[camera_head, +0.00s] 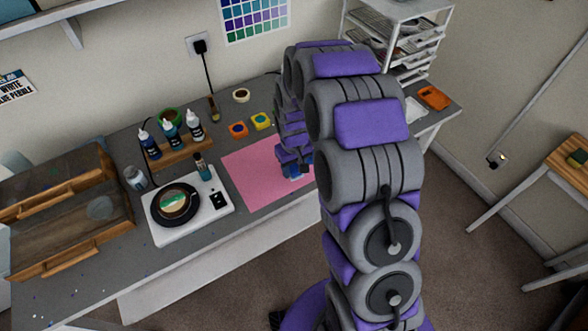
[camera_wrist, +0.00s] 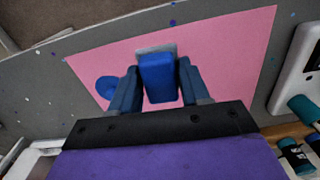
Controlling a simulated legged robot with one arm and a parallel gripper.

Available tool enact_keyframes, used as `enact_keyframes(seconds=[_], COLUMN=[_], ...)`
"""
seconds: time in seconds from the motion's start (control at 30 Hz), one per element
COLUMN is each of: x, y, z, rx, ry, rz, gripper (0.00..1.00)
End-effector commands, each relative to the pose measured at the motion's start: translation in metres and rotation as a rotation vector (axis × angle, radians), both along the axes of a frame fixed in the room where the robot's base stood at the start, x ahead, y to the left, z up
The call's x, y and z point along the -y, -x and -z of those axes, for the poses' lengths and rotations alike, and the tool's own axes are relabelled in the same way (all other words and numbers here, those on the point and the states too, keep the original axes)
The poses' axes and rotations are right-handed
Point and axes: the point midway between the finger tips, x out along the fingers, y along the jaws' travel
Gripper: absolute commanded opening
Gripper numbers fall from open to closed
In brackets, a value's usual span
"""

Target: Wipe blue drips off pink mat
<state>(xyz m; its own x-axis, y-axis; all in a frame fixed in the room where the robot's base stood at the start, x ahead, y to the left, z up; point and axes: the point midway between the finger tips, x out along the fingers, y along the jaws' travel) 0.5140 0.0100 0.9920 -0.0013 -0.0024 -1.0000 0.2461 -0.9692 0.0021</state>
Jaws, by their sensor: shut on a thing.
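The pink mat (camera_head: 255,172) lies flat on the grey workbench and also fills the upper part of the wrist view (camera_wrist: 230,50). My gripper (camera_wrist: 159,85) is shut on a blue block with a pale grey underside, perhaps a wiping pad (camera_wrist: 157,72). The block is over the mat, but I cannot tell whether it touches. A round blue drip (camera_wrist: 107,88) shows on the mat just left of the left finger. In the head view my gripper (camera_head: 296,168) is at the mat's right part, and my arm hides the area beyond.
A white scale (camera_head: 215,208) with a black round dish stands left of the mat. Behind it is a wooden rack (camera_head: 180,157) of bottles. Orange (camera_head: 238,129) and yellow (camera_head: 260,121) pieces lie behind the mat. A wooden tray (camera_head: 75,200) is at far left.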

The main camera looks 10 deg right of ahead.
Motion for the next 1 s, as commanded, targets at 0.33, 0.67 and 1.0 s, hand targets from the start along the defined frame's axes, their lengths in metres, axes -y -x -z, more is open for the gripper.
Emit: enact_keyframes(seconds=[0.33, 0.67, 1.0], x=[0.0, -0.001, -0.002], y=[0.001, 0.001, -0.012], z=[-0.021, -0.02, -0.017], rx=[0.0, 0.0, 0.005], ry=[0.0, 0.0, 0.0], rz=[0.001, 0.001, 0.001], gripper=[0.22, 0.22, 0.22])
